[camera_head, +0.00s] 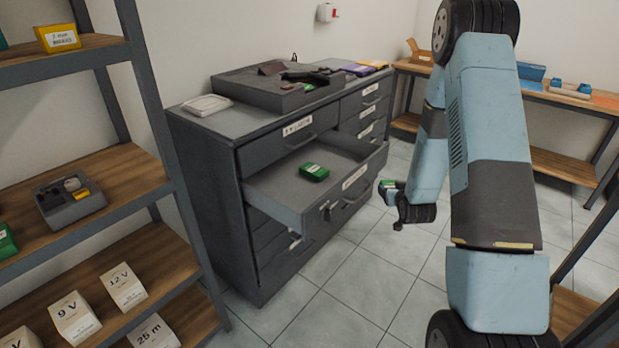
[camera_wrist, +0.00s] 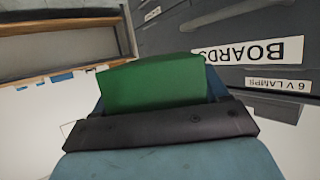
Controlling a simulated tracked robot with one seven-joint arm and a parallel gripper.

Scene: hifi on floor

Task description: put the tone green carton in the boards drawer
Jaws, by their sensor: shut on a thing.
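My gripper (camera_head: 406,207) is shut on a green carton (camera_wrist: 152,84), which fills the space between the fingers in the wrist view. The carton also shows as a small green patch (camera_head: 387,184) in the head view, held in the air to the right of an open drawer (camera_head: 283,190). Another green carton (camera_head: 314,172) lies inside that open drawer. In the wrist view a drawer label reading BOARDS (camera_wrist: 246,51) shows upside down, beside the held carton. The label on the open drawer (camera_head: 354,177) is too small to read in the head view.
The grey cabinet (camera_head: 204,170) has several shut drawers and a tray with items (camera_head: 270,88) on top. Left stands a shelf (camera_head: 90,190) with boxes. A wooden bench (camera_head: 545,92) is at the back right. Tiled floor (camera_head: 370,270) is clear before the cabinet.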

